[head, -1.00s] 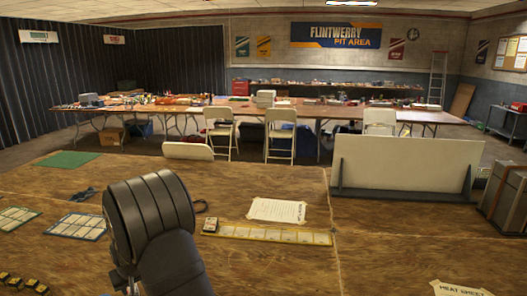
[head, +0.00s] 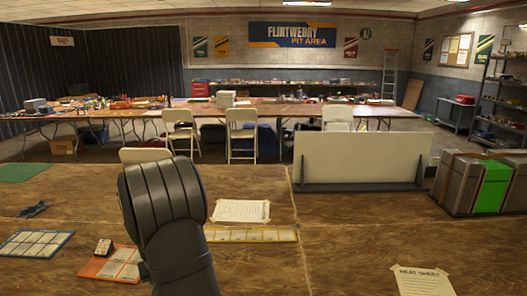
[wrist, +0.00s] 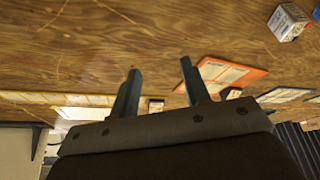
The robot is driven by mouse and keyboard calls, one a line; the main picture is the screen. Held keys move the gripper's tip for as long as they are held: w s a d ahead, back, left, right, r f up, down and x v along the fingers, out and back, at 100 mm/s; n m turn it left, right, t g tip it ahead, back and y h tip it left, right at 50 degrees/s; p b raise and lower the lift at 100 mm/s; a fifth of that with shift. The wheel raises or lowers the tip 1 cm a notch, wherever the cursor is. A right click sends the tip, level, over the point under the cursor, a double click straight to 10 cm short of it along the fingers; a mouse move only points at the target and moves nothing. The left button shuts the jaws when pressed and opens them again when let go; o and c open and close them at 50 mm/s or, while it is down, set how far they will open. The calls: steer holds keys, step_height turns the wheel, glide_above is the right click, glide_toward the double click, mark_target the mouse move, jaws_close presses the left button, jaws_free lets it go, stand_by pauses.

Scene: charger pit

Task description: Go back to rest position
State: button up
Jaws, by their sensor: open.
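My gripper (wrist: 160,70) shows in the wrist view with its two dark fingers apart and nothing between them. The fingertips appear over bare wooden table. In the head view my dark arm rises from the bottom left of centre, and the gripper itself cannot be made out there. An orange-edged card (head: 112,270) lies left of the arm, and it also shows beyond the right finger in the wrist view (wrist: 235,72). A small black block (head: 104,247) is at the card's far edge. A yellow-edged strip (head: 262,236) lies right of the arm.
A blue grid card (head: 35,243) and green mat (head: 22,172) lie left. A paper sheet (head: 240,211) lies behind the strip. A metal case with a green panel (head: 470,185) and a white upright board (head: 358,158) stand right. The right-centre table is mostly clear.

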steer(key=w+d+m+h, duration=0.1)
steer(key=w+d+m, duration=0.2)
steer(key=d, duration=1.6)
steer(key=shift+w+d+m+h, duration=0.15)
steer(key=shift+d+m+h, duration=0.25)
steer(key=shift+m, duration=0.3)
steer(key=shift+a, duration=0.1)
steer(key=s+a+n+y, duration=0.1)
steer(key=s+a+n, duration=0.1)
steer(key=a, duration=0.9)
steer(key=s+a+n+y, duration=0.1)
steer(key=s+a+n, duration=0.1)
steer(key=a, duration=0.8)
steer(key=shift+a+n, duration=0.35)
steer(key=shift+n, duration=0.05)
steer(key=shift+d, duration=0.15)
